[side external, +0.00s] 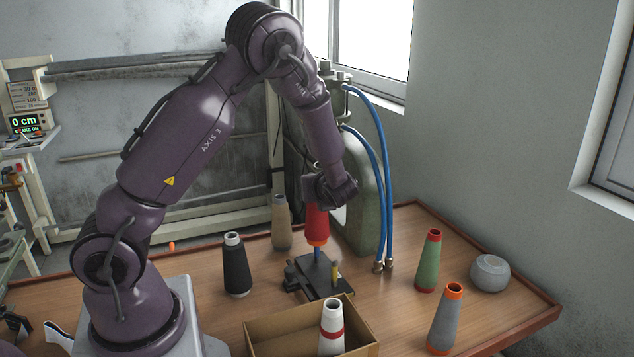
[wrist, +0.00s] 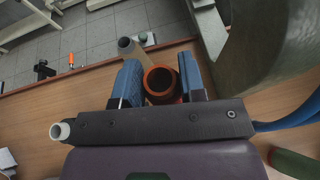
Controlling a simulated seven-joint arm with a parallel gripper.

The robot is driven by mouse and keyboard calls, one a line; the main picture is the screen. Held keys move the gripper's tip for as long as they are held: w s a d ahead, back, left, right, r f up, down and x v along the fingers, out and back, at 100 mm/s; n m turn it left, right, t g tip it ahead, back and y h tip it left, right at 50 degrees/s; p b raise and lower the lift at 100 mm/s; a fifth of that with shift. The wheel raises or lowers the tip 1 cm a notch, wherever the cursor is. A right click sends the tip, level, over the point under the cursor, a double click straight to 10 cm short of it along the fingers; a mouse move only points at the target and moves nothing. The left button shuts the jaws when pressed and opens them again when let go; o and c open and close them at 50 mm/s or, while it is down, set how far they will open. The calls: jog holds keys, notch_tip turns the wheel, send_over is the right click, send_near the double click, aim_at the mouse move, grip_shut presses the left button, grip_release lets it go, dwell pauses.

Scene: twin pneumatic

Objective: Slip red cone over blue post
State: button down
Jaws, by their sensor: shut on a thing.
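The red cone (side external: 316,228) hangs roughly upright from my gripper (side external: 318,200), over the dark fixture (side external: 312,278) on the table. In the wrist view my gripper (wrist: 160,82) is shut on the red cone (wrist: 159,78), with a blue pad on each side and its round open top facing the camera. The blue post (side external: 317,255) stands on the fixture directly below the cone's lower rim, and its lower part shows. I cannot tell whether its tip is inside the cone. A short yellow post (side external: 334,270) stands beside it. The wrist view hides the blue post.
A black cone (side external: 237,268), beige cone (side external: 281,225), green cone (side external: 428,262) and grey cone (side external: 444,322) stand around. An open box (side external: 270,333) in front holds a white cone (side external: 331,318). A gas cylinder (side external: 368,215) with blue hoses (side external: 386,200) is close behind.

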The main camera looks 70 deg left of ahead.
jog(key=shift+f, duration=3.15)
jog(key=c, duration=0.6)
grip_release()
jog(key=v, duration=1.3)
jog(key=shift+f, duration=0.15)
